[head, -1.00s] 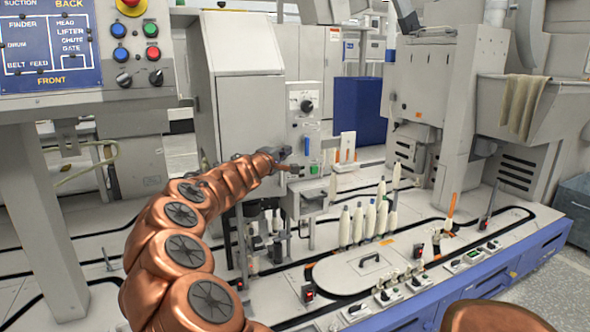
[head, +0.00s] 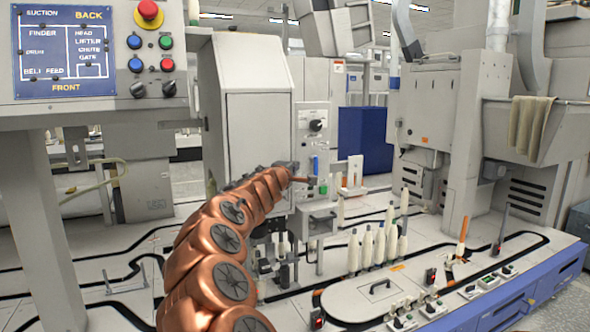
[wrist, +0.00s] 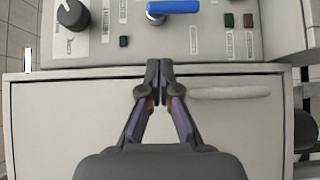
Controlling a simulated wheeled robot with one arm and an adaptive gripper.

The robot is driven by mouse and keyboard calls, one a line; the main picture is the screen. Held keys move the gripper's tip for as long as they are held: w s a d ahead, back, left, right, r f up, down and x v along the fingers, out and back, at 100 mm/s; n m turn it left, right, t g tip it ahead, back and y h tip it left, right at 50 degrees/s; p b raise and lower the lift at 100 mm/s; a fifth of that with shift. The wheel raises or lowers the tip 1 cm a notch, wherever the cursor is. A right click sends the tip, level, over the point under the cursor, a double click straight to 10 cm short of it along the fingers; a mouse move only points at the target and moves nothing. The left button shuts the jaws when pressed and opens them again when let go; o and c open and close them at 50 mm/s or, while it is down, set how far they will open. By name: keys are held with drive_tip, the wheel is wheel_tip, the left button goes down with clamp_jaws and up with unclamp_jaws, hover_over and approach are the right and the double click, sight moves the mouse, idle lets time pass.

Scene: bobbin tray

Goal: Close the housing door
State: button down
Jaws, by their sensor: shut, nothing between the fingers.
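The housing door (head: 258,140) is the pale panel on the front of the tall off-white housing (head: 212,110) in the head view. In the wrist view the door (wrist: 60,125) fills most of the lower picture, with a long pale handle (wrist: 228,92) right of my fingers. The door looks about flush with the housing; I cannot tell whether a small gap is left. My gripper (wrist: 158,66) is shut and empty, its fingertips over the door edge beside the control panel. In the head view my arm partly hides the door's lower part.
A control panel (head: 312,155) with a black knob and blue lever adjoins the door; these also show in the wrist view (wrist: 105,45). Several white bobbins (head: 367,245) stand on the machine bed. A button panel (head: 150,55) on a post stands at left.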

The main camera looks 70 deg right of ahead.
drive_tip(key=shift+a, duration=0.1)
drive_tip(key=s+a+b, duration=0.5)
drive_tip(key=s+a, duration=0.4)
drive_tip(key=a, duration=0.1)
drive_tip(key=shift+s, duration=0.15)
idle(0.7)
drive_tip(key=shift+a, duration=0.15)
